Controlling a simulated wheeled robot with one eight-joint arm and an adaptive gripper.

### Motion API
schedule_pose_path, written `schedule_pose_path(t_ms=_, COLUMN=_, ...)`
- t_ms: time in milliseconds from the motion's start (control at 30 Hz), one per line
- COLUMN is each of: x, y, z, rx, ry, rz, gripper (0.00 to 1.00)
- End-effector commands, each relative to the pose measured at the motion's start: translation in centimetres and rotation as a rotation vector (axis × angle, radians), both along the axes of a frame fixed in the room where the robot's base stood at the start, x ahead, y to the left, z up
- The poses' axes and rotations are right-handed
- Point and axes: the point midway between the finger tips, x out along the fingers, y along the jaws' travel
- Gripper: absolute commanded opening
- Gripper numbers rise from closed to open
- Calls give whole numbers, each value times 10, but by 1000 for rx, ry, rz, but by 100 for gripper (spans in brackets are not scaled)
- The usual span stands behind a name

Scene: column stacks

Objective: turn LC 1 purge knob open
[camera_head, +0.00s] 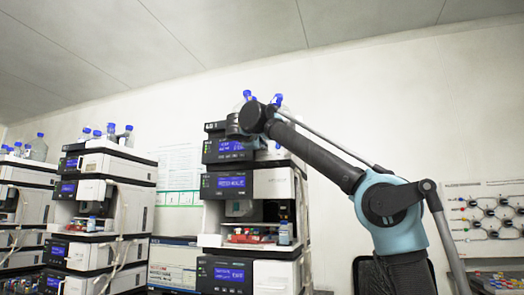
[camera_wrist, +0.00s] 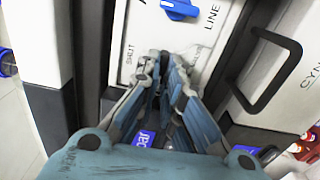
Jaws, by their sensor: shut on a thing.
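In the head view the middle instrument stack (camera_head: 275,185) stands under my arm, and my gripper (camera_head: 234,126) is at its upper modules. In the wrist view my gripper (camera_wrist: 164,62) has its fingers closed together against a white panel (camera_wrist: 150,32). It is shut on the purge knob, which the fingers hide almost wholly, so its angle cannot be read. The word SHUT is printed on the panel just left of the fingertips. A separate blue knob (camera_wrist: 180,9) sits above the fingertips, beside the word LINE, and is not touched.
A black bar handle (camera_wrist: 268,72) stands out right of the panel. Blue-capped bottles (camera_head: 278,100) stand on top of the middle stack. Another stack (camera_head: 100,215) stands to the left, with a gap between.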

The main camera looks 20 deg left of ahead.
Motion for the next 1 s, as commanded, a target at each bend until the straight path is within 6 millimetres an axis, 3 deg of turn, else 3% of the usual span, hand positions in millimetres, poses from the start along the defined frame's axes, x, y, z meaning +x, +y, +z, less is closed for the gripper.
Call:
schedule_pose_path(t_ms=67, x=0, y=1, z=-2, rx=3, ry=6, rz=2, gripper=0)
schedule_pose_path(t_ms=200, x=0, y=1, z=-2, rx=3, ry=5, rz=1, gripper=28)
schedule_pose_path(t_ms=633, x=-7, y=1, z=-1, rx=2, ry=2, rz=1, gripper=28)
schedule_pose_path(t_ms=1000, x=-66, y=6, z=-1, rx=2, ry=3, rz=4, gripper=28)
